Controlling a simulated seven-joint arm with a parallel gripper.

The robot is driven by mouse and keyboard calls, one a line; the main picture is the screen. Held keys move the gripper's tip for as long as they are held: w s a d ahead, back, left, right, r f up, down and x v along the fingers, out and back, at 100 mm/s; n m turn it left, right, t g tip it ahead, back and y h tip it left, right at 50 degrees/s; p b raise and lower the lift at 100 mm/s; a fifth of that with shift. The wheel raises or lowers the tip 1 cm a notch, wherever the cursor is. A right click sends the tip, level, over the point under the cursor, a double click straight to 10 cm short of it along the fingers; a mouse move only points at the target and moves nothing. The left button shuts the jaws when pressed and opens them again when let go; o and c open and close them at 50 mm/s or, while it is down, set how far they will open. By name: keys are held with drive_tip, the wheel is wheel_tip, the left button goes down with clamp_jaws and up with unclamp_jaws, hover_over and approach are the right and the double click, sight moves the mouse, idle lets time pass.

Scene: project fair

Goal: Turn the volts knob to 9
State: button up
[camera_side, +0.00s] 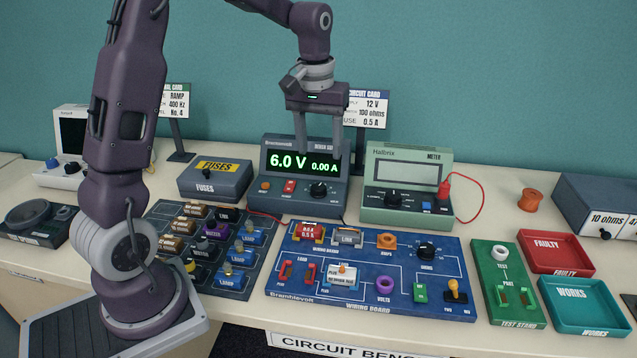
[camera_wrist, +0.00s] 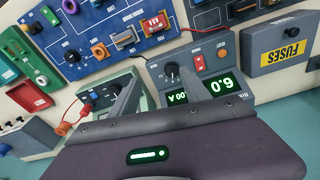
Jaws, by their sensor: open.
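The bench supply (camera_side: 350,188) is a dark grey box with a green display (camera_side: 303,163) reading 6.0 V and 0.00 A. Its black knob (camera_side: 318,189) is at the right of its lower front panel; its label is too small to read. The knob also shows in the wrist view (camera_wrist: 172,72). My gripper (camera_side: 318,155) is open and empty, its fingers pointing down in front of the display, above the knob. In the wrist view the fingertips (camera_wrist: 162,76) lie either side of the knob, apparently without touching it.
A green meter (camera_side: 405,205) with its own black knob stands close on the right. A fuse box (camera_side: 215,180) is on the left. The blue wiring board (camera_side: 350,255) lies in front, with a purple ring (camera_side: 385,284) at a "VOLTS" label. A circuit card (camera_side: 368,108) stands behind.

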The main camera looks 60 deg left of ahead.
drive_tip(key=n, duration=0.2)
hover_over(319, 187)
drive_tip(key=shift+g, duration=0.4)
wheel_tip(319, 187, down, 7)
drive_tip(key=shift+a, duration=0.15)
wheel_tip(319, 187, down, 7)
drive_tip(key=shift+r, duration=0.15)
clamp_jaws()
